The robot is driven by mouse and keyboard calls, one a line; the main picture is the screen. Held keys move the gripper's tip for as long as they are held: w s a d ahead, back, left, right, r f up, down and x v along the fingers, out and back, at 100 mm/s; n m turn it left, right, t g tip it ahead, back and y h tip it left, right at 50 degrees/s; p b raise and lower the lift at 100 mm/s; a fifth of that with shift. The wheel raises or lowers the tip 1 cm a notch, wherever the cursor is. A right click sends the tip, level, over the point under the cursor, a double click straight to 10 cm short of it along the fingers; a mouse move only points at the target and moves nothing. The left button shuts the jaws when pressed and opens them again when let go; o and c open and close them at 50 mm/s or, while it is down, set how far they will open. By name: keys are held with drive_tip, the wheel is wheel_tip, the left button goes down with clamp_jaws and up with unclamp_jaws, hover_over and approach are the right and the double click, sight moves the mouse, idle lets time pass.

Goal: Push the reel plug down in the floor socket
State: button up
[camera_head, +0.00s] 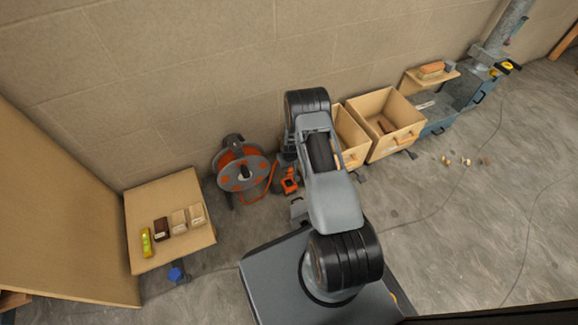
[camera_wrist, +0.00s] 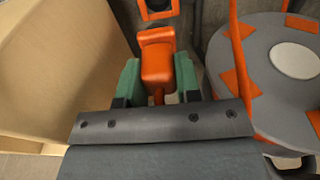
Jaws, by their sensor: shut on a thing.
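The orange reel plug (camera_wrist: 157,62) is between the green pads of my gripper (camera_wrist: 158,84) in the wrist view, and the gripper is shut on it. An orange piece and a dark rounded piece show beyond the plug at the top of that view. I cannot tell whether the plug is in the socket or above it. The cable reel (camera_head: 243,170), grey with orange panels, stands by the wall in the head view. It also fills the right of the wrist view (camera_wrist: 270,60), close beside my gripper. My arm hides most of the gripper in the head view.
An open wooden crate (camera_head: 407,132) stands right of my arm, with another partly hidden behind the arm. A low wooden table (camera_head: 190,243) with several small blocks is at the left. An orange and black object (camera_head: 289,182) shows beside my arm. Floor at right is mostly clear.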

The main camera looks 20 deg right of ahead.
drive_tip(key=shift+r, duration=0.2)
drive_tip(key=shift+r+p, duration=1.05)
drive_tip(key=shift+r, duration=0.5)
drive_tip(key=shift+s+a+b, duration=0.15)
drive_tip(key=shift+s+b, duration=0.95)
drive_tip(key=shift+s, duration=0.7)
drive_tip(key=shift+s+a+b, duration=0.2)
drive_tip(key=shift+s+b, duration=0.95)
drive_tip(key=shift+s, duration=0.6)
drive_tip(key=shift+s+a+b, duration=0.15)
drive_tip(key=shift+s+b, duration=0.95)
drive_tip(key=shift+s, duration=0.7)
drive_tip(key=shift+r, duration=0.1)
